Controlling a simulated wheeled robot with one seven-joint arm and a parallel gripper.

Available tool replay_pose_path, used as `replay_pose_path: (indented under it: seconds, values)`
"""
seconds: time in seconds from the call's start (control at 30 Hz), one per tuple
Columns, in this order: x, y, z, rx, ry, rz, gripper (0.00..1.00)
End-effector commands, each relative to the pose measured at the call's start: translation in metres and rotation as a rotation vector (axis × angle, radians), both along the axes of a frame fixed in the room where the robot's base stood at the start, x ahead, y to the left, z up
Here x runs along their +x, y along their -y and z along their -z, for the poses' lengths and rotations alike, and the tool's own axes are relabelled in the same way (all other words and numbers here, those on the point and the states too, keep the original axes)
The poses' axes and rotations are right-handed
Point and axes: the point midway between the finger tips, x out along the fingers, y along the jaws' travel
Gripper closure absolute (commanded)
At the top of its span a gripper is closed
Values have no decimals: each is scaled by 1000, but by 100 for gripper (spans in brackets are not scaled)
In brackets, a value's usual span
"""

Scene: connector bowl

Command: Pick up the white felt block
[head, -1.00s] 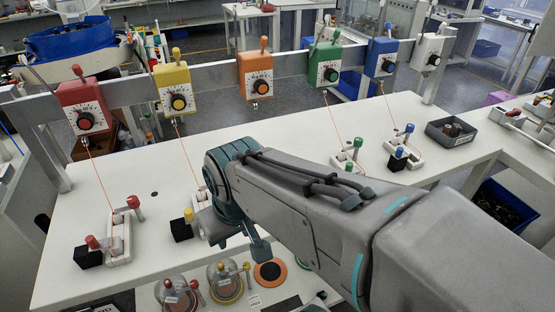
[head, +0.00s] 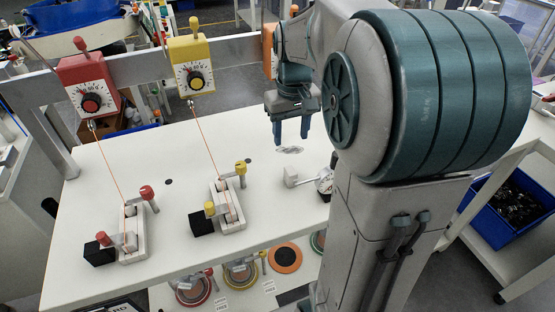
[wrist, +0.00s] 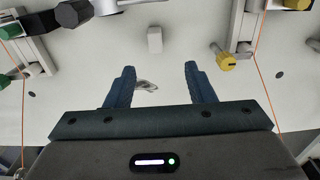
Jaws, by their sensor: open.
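The white felt block (wrist: 154,40) lies on the white table, a pale upright-looking box in the wrist view, beyond my fingertips and slightly left of the middle. In the head view, a small white block (head: 290,177) that appears to be the same one sits in front of my gripper (head: 293,132). My gripper is open and empty above the table, its two dark blue fingers well apart in the wrist view (wrist: 159,72). The block is apart from both fingers.
A flat greyish patch (wrist: 146,85) shows between the fingers. A yellow-knobbed fixture (head: 229,205) and a red-knobbed one (head: 128,232) stand left, with orange cords rising to dial boxes. A metallic part (wrist: 128,4) lies close to the block. Bare table lies around the patch.

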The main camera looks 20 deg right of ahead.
Motion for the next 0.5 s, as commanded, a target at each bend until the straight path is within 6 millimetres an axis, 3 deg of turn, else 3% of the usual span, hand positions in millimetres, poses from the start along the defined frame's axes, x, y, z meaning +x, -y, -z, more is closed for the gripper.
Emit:
replay_pose_path:
  seconds: [0.23, 0.5]
  values:
    - [12, 8, 17, -2, -26, -2, 51]
    - [11, 7, 69, -2, -27, -4, 51]
